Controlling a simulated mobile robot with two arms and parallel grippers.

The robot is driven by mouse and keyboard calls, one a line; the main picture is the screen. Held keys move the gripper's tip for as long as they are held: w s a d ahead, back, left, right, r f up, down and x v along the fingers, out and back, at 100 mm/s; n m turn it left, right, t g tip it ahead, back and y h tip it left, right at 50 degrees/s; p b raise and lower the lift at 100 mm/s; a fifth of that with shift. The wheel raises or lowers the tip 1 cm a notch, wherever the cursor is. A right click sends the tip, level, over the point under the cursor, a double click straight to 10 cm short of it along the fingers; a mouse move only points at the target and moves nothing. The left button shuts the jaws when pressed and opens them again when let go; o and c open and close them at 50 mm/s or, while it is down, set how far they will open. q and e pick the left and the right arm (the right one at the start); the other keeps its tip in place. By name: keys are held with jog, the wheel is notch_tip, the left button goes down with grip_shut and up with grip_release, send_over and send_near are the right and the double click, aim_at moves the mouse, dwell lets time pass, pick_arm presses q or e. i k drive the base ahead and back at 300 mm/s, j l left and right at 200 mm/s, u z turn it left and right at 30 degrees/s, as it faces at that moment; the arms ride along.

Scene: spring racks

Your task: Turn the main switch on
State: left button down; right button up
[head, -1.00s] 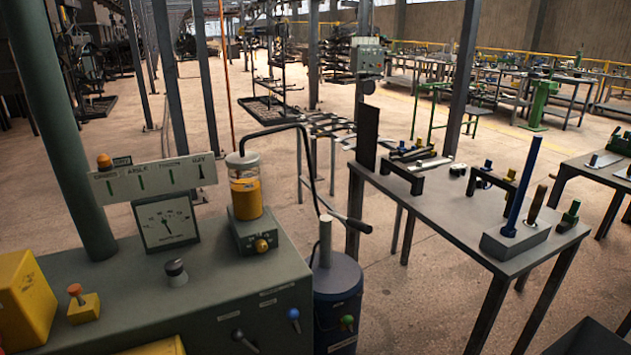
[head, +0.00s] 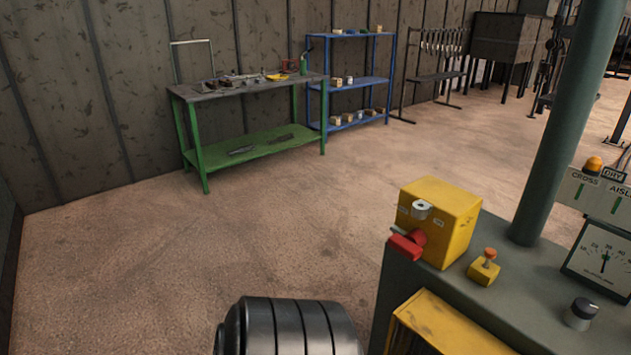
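A yellow switch box (head: 446,212) sits on the left end of the grey-green cabinet top (head: 515,270) in the head view. A red handle (head: 407,243) sticks out from the box's left-hand face, beside a small grey round fitting (head: 421,210). The box carries small labels, too small to read, so I cannot tell the switch's position from them. Neither of my grippers is in view.
A green post (head: 568,130) rises behind. A black ribbed cylinder (head: 290,328) is at the bottom edge.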

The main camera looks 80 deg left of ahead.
aim_at(409, 243)
jog(key=u, duration=1.9)
jog(key=k+j, duration=0.05)
